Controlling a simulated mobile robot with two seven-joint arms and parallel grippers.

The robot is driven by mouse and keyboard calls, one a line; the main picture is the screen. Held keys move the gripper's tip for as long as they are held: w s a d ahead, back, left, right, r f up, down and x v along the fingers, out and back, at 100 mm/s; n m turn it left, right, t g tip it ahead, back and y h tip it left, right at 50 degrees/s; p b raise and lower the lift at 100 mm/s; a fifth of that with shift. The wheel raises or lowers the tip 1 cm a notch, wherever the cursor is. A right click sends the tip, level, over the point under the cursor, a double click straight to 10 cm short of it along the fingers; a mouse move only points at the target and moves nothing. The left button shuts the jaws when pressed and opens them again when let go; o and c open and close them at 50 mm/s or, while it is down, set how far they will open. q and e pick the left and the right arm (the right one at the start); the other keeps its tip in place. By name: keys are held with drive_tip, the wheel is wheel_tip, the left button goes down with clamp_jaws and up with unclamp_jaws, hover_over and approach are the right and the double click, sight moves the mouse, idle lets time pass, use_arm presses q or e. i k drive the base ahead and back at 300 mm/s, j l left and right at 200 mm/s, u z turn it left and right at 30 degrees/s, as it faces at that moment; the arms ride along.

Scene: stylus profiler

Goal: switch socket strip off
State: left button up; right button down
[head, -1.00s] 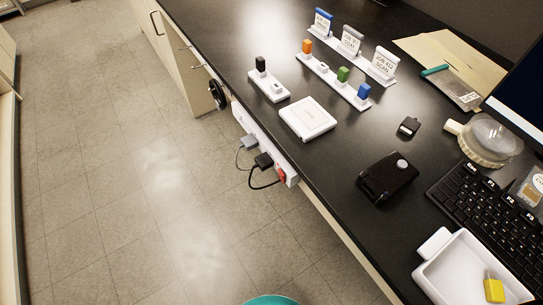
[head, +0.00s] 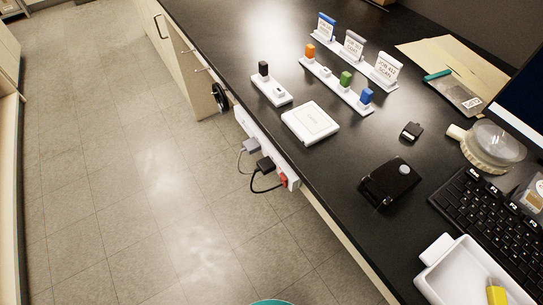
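The white socket strip (head: 266,139) is fixed along the front edge of the black bench, left of the picture's middle. A grey plug (head: 251,145) and a black plug (head: 265,165) with cables sit in it. A red switch (head: 284,180) is at its near end; whether it is on or off is too small to tell. Neither of my grippers is in view.
The black bench (head: 330,165) carries a white square box (head: 310,122), stands with coloured sticks, a black device (head: 389,181), a keyboard (head: 485,215) and a white tray (head: 440,284). A black round handwheel (head: 220,97) hangs beyond the strip. The floor (head: 130,200) left of the bench is clear.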

sight(283, 179)
drive_tip(key=k+j, duration=0.15)
drive_tip(key=j, duration=0.15)
drive_tip(key=k+j, duration=0.2)
drive_tip(key=j, duration=0.15)
drive_tip(key=k+j+u, duration=0.1)
drive_tip(key=j, duration=0.2)
drive_tip(key=k+j, duration=0.2)
drive_tip(key=k+j+u, duration=0.1)
drive_tip(key=j, duration=0.35)
drive_tip(key=k, duration=0.05)
